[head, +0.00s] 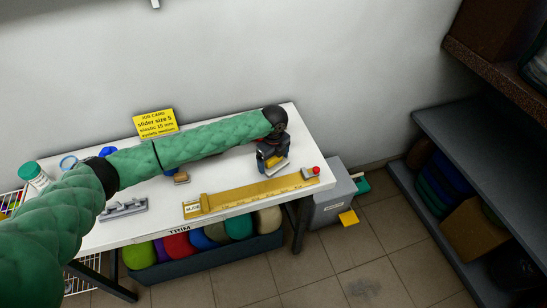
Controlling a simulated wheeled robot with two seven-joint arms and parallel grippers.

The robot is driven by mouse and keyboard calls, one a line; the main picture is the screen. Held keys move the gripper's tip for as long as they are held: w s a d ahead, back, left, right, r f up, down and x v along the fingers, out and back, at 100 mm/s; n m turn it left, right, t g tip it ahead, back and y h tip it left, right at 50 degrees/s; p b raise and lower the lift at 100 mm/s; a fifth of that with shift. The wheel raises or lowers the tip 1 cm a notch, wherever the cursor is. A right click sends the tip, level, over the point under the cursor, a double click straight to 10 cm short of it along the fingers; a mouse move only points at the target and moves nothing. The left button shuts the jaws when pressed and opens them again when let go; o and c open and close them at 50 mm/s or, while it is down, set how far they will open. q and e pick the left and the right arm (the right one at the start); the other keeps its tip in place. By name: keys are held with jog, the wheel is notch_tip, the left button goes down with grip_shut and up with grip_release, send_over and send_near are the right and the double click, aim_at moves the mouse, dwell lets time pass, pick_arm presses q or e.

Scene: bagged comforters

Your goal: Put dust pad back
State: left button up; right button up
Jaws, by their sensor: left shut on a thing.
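My left arm, in a green quilted sleeve, reaches from the lower left across the white table (130,228). Its dark gripper (273,162) points down near the table's right end. It is shut on a small pale block (277,168), mostly hidden by the fingers. I cannot tell for sure whether this is the dust pad, or whether it touches the table. A small pale block with a red knob (312,172) sits at the table's right edge, right of the gripper. My right gripper is not in view.
A yellow ruler-like bar (250,196) lies along the table's front. A grey metal piece (124,209), a white jar (35,176) and a yellow job card (155,124) are left of it. A grey bin (332,205) stands right of the table; dark shelves (470,150) are far right.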

aim_at(274, 157)
pick_arm(q)
jog(key=o, duration=0.8)
jog(key=shift+f, duration=0.1)
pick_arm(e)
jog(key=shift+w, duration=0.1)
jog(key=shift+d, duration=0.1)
pick_arm(q)
jog(key=shift+r, duration=0.3)
notch_tip(274, 157, up, 10)
jog(key=b, duration=0.4)
jog(key=shift+r+b, duration=0.2)
jog(key=shift+b, duration=0.2)
jog(key=shift+r, duration=0.65)
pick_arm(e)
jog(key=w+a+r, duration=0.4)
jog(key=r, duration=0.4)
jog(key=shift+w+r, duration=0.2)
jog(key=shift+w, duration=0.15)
